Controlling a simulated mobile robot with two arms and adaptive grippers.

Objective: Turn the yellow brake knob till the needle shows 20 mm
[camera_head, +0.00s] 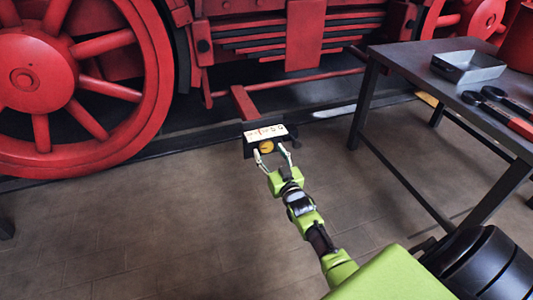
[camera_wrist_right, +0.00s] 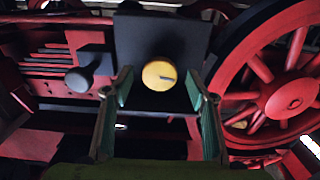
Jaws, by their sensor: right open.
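The yellow brake knob (camera_head: 266,147) sits on the front of a dark box below a pale scale plate (camera_head: 265,133). In the right wrist view the knob (camera_wrist_right: 159,75) is round, with a dark mark pointing right. My right gripper (camera_head: 270,155) is open in front of the knob; in the wrist view its two fingers (camera_wrist_right: 160,90) stand left and right of it, apart from it. The scale's needle and figures are too small to read in the head view, and the scale is not seen in the wrist view. My left gripper is not in view.
The box is on a red bracket (camera_head: 244,102) by the red locomotive wheel (camera_head: 40,75). A dark round knob (camera_wrist_right: 79,80) sticks out left of the yellow one. A table (camera_head: 410,60) with a metal tray (camera_head: 467,67) and tools stands right. The floor in front is clear.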

